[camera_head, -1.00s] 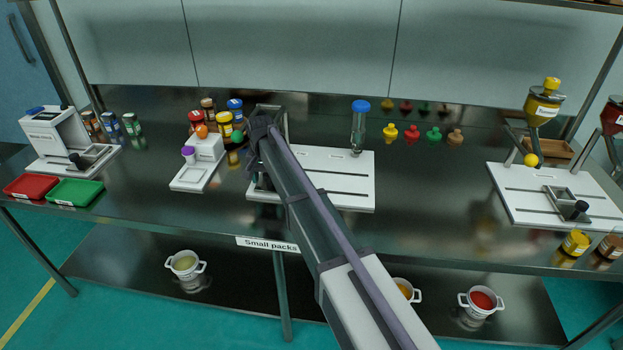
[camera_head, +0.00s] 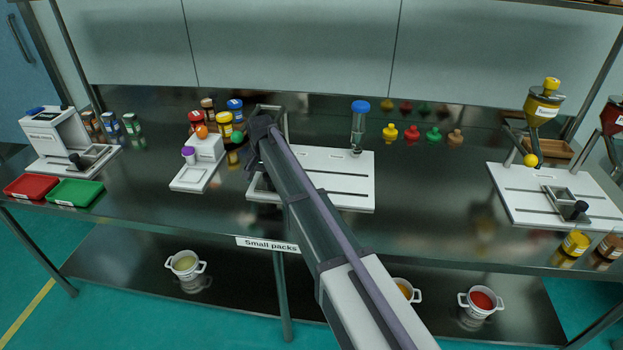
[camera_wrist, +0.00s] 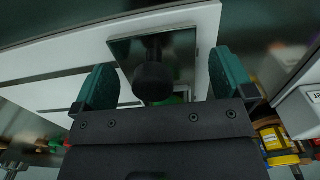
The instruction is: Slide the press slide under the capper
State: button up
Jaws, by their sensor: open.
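The press slide (camera_wrist: 186,45) shows in the wrist view as a dark, shiny square plate with a round black knob (camera_wrist: 153,80) standing on it. It lies on a white slotted base board (camera_wrist: 60,60), which also shows in the head view (camera_head: 335,196). My gripper (camera_wrist: 165,82) is open, with one green finger on each side of the knob; I cannot tell whether they touch it. In the head view my arm hides the gripper and most of the board's left end. A metal frame (camera_head: 282,124) stands there, partly covered. I cannot clearly tell which part is the capper.
A blue-capped clear tube (camera_head: 358,127) stands at the board's back right. A small white stand (camera_head: 205,148) and several jars (camera_head: 225,124) are left of the board. Another white slotted board (camera_head: 530,208) is at the right. The counter between the two boards is mostly clear.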

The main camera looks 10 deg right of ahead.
notch_tip(320, 180, up, 9)
jog(key=p, duration=0.8)
jog(key=shift+r+p, duration=0.1)
jog(key=shift+p, duration=0.3)
jog(key=s+d+n, duration=0.1)
jog(key=s+d, duration=0.3)
jog(key=s, duration=0.7)
jog(key=s+d+r+n+p, duration=0.1)
jog(key=s+d, duration=0.4)
jog(key=s, duration=0.6)
jog(key=s+d+n, duration=0.2)
jog(key=s+d, duration=0.3)
jog(key=s, duration=0.6)
jog(key=shift+d+r, duration=0.15)
